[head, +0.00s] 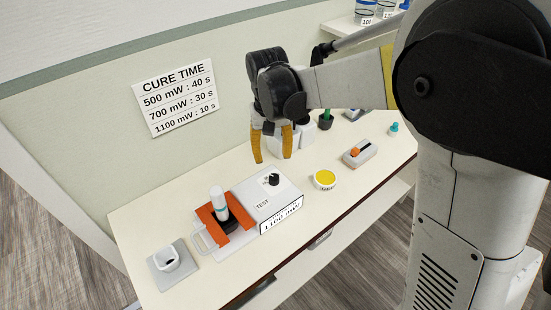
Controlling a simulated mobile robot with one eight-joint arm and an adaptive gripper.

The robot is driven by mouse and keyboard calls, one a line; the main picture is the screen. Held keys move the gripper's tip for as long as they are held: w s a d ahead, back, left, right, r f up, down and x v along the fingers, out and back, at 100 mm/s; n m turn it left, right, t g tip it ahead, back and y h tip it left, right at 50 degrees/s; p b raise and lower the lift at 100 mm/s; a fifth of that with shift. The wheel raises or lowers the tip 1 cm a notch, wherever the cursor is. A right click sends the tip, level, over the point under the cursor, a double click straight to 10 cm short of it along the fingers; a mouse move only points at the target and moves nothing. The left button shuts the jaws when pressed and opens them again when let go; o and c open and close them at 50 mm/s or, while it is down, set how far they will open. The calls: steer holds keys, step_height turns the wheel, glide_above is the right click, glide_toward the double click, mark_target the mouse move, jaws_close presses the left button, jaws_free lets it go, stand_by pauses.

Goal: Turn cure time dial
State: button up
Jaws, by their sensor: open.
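A white box (256,205) stands on the counter, with "1100 mW" on its front face and "TEST" on its top. A black dial (274,179) sits on top of the box; its setting is too small to read. A wall sign (175,95) headed CURE TIME reads 500 mW: 40 s, 700 mW: 30 s, 1100 mW: 10 s. My gripper (273,160) has yellow fingers pointing down, apart and empty. It appears above and behind the dial, and I see no contact.
A grey stand (171,262) is further left. Bare counter lies in front.

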mark_target(274, 176)
step_height(274, 176, down, 10)
steer(key=b, duration=0.3)
steer(key=shift+s+d+r, duration=0.1)
steer(key=shift+d+r, duration=0.05)
steer(key=shift+c, duration=0.4)
jaws_close()
